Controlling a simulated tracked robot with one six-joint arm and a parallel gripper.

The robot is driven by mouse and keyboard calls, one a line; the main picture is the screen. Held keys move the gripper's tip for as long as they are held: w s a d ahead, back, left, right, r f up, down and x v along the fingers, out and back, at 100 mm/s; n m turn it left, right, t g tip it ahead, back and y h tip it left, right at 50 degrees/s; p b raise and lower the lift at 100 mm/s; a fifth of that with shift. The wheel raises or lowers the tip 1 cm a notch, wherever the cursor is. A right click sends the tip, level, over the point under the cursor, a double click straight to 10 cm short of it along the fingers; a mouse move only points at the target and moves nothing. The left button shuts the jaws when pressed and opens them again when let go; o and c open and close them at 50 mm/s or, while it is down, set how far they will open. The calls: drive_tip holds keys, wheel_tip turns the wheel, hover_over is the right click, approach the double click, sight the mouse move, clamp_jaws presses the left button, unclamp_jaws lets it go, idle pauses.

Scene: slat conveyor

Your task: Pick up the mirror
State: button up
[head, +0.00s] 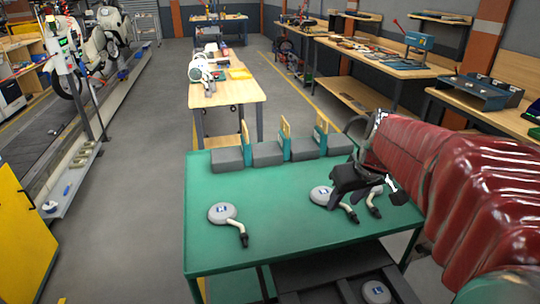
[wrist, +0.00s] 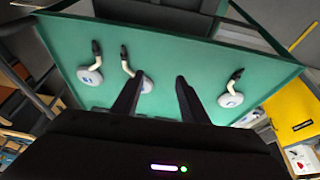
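Several round, grey-white mirrors with bent stalks and black ends are in view. One mirror (head: 222,213) lies alone at the left of the green table in the head view; it appears to be the right one (wrist: 230,98) in the wrist view. A second mirror (head: 320,195) lies to its right, partly covered by my gripper (head: 365,192). A third (wrist: 90,75) is mostly hidden in the head view. My gripper (wrist: 160,74) is open and empty above the table. Its left finger overlaps the middle mirror (wrist: 145,85) in the wrist view; contact cannot be told.
Grey blocks (head: 268,154) with upright teal and yellow pieces line the green table's (head: 270,235) back edge. Another mirror (head: 376,292) lies on a dark surface below. A yellow cabinet (head: 25,235) stands at left. The green table's middle is clear.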

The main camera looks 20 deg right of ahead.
drive_tip(key=w+d+f, duration=0.1)
drive_tip(key=d+f, duration=0.1)
drive_tip(key=d, duration=0.8)
drive_tip(key=shift+w+f, duration=0.2)
drive_tip(key=shift+w, duration=0.2)
hover_over(355, 217)
drive_tip(key=s, duration=0.2)
drive_tip(key=f, duration=0.8)
drive_tip(key=shift+s+a, duration=0.2)
drive_tip(key=shift+a, duration=0.1)
drive_tip(key=shift+d+x, duration=0.2)
drive_tip(key=shift+x, duration=2.4)
drive_tip(key=shift+s, duration=0.15)
drive_tip(key=shift+c, duration=0.5)
